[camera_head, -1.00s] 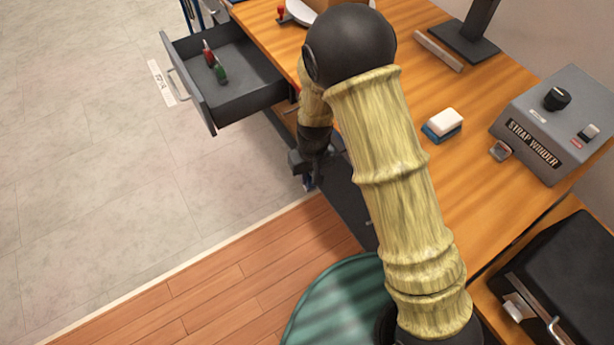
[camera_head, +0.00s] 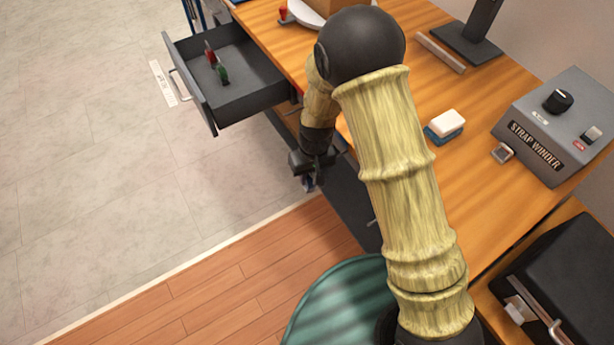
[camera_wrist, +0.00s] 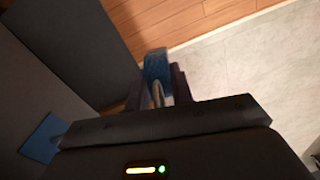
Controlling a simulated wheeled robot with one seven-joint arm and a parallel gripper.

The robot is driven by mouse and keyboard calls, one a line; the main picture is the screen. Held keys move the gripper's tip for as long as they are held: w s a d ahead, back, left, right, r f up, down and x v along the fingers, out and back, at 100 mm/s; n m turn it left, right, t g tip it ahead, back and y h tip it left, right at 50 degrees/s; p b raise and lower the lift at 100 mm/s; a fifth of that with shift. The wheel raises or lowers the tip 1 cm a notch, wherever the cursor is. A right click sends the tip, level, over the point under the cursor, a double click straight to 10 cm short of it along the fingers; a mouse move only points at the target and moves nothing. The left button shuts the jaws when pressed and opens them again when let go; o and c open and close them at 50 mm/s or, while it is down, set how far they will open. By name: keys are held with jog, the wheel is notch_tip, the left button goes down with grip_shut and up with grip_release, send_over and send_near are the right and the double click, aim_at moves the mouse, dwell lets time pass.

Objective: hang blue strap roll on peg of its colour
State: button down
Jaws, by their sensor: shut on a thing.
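The blue strap roll (camera_wrist: 157,68) is between the fingertips of my gripper (camera_wrist: 158,95) in the wrist view, seen nearly edge-on. My gripper is shut on it. A thin light rod or edge shows between the fingers below the blue; I cannot tell what it is. A blue patch (camera_wrist: 42,138) is on the grey panel at the left of the wrist view. No peg is clearly seen beside it.
An open drawer (camera_head: 245,80) with a red and a green item juts out at the left. The desk top (camera_head: 480,185) carries a strap winder (camera_head: 555,125) and a sponge-like block (camera_head: 445,124). A dark panel (camera_wrist: 70,45) is close at the wrist view's upper left. Floor lies open left.

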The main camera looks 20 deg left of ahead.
jog(key=c, duration=1.3)
grip_release()
jog(key=w+d+m, duration=0.1)
jog(key=w+d, duration=0.3)
jog(key=shift+d+f+t+h, duration=0.25)
jog(key=shift+d+t+h, duration=0.05)
jog(key=shift+d+t, duration=0.1)
notch_tip(320, 180, up, 9)
jog(key=a+p, duration=0.1)
jog(key=a, duration=0.2)
jog(key=shift+o, duration=0.8)
jog(key=shift+n, duration=0.3)
jog(key=r, duration=0.2)
jog(key=s+d+r, duration=0.1)
jog(key=r, duration=0.1)
jog(key=shift+p, duration=0.3)
jog(key=shift+g, duration=0.4)
jog(key=r, duration=0.1)
jog(key=s+a+r, duration=0.1)
jog(key=r, duration=0.1)
jog(key=s+a+r, duration=0.1)
jog(key=shift+s+r, duration=0.1)
jog(key=shift+r, duration=0.3)
